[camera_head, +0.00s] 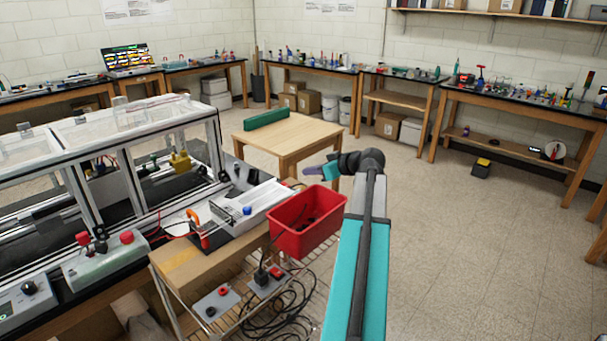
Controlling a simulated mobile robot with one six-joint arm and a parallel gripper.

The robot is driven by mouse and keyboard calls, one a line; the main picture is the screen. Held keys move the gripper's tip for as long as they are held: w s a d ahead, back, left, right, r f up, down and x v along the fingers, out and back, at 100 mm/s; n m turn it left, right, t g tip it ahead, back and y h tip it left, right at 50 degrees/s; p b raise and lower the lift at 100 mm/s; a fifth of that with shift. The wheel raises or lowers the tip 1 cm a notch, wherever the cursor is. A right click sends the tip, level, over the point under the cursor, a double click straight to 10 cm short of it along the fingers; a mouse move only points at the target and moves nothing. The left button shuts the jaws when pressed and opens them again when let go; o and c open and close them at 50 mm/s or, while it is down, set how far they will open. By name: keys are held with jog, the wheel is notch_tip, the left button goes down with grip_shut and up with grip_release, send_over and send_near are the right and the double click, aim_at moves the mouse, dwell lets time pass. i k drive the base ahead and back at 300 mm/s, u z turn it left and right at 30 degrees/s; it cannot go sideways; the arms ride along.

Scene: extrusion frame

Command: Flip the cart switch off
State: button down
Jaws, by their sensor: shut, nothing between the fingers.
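The wire cart (300,262) stands at the lower middle, beside the framed machine. On its lower wire shelf lie two small grey boxes. The nearer box (229,299) carries a red part and a dark part. The farther box (259,291) has a black plug-like piece and a red part (277,271). I cannot tell which of these is the cart switch, or its position. My gripper (311,171) is a small shape at the end of my raised arm, above and beyond the red bin. It is shut, holds nothing and is well apart from the grey boxes.
A red bin (318,234) stands at the cart's far right. Black cables (275,315) lie coiled on the lower shelf. The clear-panelled extrusion frame (122,150) fills the left. A wooden table (290,137) stands behind. The floor (470,240) to the right is clear.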

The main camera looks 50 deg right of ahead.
aim_at(277, 273)
jog(key=k, duration=1)
jog(key=z, duration=0.05)
